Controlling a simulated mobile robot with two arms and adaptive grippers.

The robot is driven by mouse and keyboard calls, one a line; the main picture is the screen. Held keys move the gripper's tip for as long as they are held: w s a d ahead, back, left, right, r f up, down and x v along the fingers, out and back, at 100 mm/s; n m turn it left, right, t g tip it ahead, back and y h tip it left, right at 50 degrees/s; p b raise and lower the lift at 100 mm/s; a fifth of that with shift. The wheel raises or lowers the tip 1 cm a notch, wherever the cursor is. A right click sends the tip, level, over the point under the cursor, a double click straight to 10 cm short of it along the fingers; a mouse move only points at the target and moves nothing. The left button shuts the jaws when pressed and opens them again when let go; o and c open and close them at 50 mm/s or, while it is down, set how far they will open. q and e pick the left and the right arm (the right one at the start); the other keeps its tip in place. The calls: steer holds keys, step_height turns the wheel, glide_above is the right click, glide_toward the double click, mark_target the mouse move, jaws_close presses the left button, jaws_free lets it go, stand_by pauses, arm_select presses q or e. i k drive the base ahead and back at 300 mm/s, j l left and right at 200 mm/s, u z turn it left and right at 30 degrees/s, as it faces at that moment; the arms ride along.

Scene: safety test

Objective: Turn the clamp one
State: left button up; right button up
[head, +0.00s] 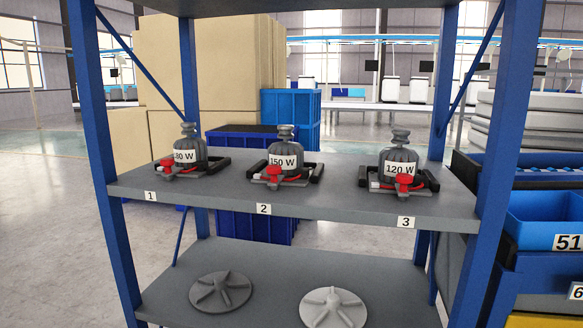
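Three clamp units stand in a row on the grey middle shelf (330,207) of a blue-framed rack. The left unit (188,153) is above the tag "1" (150,196) and has a partly cut label that seems to end in "30 W". The middle unit (285,158) reads "150 W" above tag "2" (264,209). The right unit (400,168) reads "120 W" above tag "3" (406,222). Each has a grey ribbed body, a dark base and a red part in front, such as the red part at tag 1 (166,163). Neither of my grippers shows.
Two round finned discs, one dark (220,291) and one lighter (333,308), lie on the lower shelf (270,272). Blue rack posts (101,150) stand at both sides. Blue bins (553,215) stand at right, boxes (205,60) behind.

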mark_target(166, 163)
steer(key=i+j, duration=0.1)
steer(key=j, duration=0.75)
steer(key=i+j, duration=0.15)
steer(key=j, duration=0.3)
